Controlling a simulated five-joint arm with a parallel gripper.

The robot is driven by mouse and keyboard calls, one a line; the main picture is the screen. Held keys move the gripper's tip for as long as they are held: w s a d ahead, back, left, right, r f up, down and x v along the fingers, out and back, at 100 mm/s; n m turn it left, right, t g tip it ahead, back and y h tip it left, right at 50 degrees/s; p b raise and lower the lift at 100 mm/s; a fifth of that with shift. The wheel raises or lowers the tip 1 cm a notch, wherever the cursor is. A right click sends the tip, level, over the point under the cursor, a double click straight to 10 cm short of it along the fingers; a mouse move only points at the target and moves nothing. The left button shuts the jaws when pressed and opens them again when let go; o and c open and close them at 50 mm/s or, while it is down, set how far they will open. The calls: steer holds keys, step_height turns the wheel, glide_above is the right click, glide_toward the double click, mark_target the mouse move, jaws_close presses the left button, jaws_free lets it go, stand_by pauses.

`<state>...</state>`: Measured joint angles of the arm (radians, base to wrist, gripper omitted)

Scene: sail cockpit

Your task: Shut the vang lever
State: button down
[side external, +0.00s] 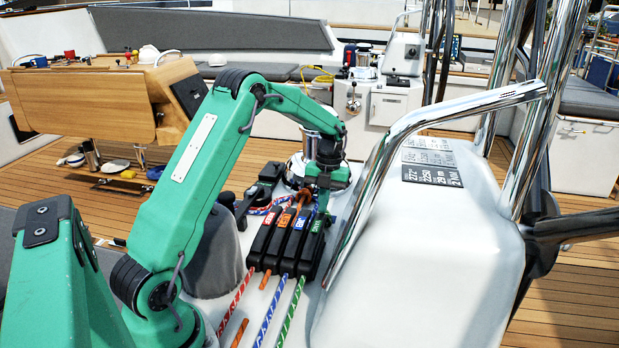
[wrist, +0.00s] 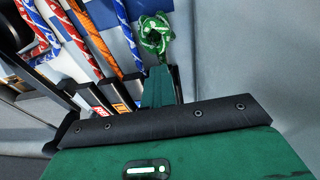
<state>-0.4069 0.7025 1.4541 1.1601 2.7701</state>
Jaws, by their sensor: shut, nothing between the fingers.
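A bank of black rope clutches (side external: 268,248) sits on the white coaming in the side external view, its levers side by side with coloured labels: red, orange, blue and green. The label words are too small to read, so I cannot tell which lever is the vang. My gripper (side external: 321,204) is shut and empty, pointing down at the far end of the green-labelled lever (side external: 316,226). I cannot tell whether it touches that lever, whose far end is hidden. In the wrist view my gripper (wrist: 160,85) is beside the black levers; red and orange labels (wrist: 121,108) show.
Red, blue and green flecked ropes (side external: 290,312) and an orange one run from the clutches toward the camera. A winch (side external: 297,172) stands behind my gripper. A bent steel rail (side external: 372,195) rises close on the right. A green rope knot (wrist: 155,36) lies beyond my fingers.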

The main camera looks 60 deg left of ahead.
steer(key=shift+s+a+f, duration=0.15)
steer(key=shift+f, duration=0.4)
steer(key=w+a+r, duration=0.6)
steer(key=w+r, duration=0.1)
steer(key=shift+w+a, duration=0.15)
steer(key=shift+a, duration=0.2)
stand_by(0.4)
steer(key=shift+r, duration=0.1)
stand_by(0.4)
